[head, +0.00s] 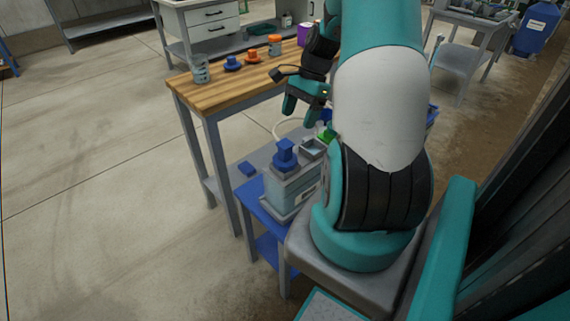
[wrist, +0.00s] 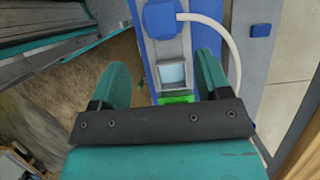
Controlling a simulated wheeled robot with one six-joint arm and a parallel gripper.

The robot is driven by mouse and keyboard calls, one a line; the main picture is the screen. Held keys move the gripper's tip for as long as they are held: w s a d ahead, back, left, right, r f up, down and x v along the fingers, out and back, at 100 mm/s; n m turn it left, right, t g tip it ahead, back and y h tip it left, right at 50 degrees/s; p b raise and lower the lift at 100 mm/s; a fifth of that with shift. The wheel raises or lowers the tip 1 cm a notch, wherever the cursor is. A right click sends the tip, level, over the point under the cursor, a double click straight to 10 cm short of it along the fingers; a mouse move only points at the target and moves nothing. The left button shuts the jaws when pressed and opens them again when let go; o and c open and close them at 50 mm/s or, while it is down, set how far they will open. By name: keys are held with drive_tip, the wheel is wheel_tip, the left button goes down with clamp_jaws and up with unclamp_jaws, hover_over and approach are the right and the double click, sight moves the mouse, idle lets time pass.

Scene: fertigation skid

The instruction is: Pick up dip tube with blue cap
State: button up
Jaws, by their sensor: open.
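A blue cap (head: 285,153) sits on top of a grey container (head: 291,188) on the blue stand. It also shows in the wrist view as a blue block (wrist: 172,18) at the top, with a pale curved hose (wrist: 232,45) running from beside it. No tube below this cap is visible. Another blue cap-like piece (head: 233,63) lies on the wooden table; I cannot tell which is the dip tube's cap. My gripper (head: 302,113) is open and empty, above and beyond the container. In the wrist view its fingers (wrist: 162,62) are spread, with the container's top below.
The wooden bench (head: 215,88) holds a clear beaker (head: 200,70), an orange cap (head: 252,57), an orange-lidded jar (head: 275,46) and a purple item (head: 304,35). A green part (head: 326,133) is near the container. The blue stand (head: 251,203) is beside the bench. Floor at left is clear.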

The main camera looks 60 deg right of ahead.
sight(286, 143)
drive_tip(key=x, duration=0.4)
drive_tip(key=shift+a+f, duration=0.15)
drive_tip(key=x, duration=0.3)
drive_tip(key=b+x, duration=0.1)
drive_tip(key=x, duration=0.1)
drive_tip(key=shift+w+a, duration=0.25)
drive_tip(key=shift+a, duration=0.15)
drive_tip(key=shift+c, duration=0.2)
drive_tip(key=c, duration=1.2)
drive_tip(key=shift+c, duration=0.2)
drive_tip(key=shift+r, duration=0.3)
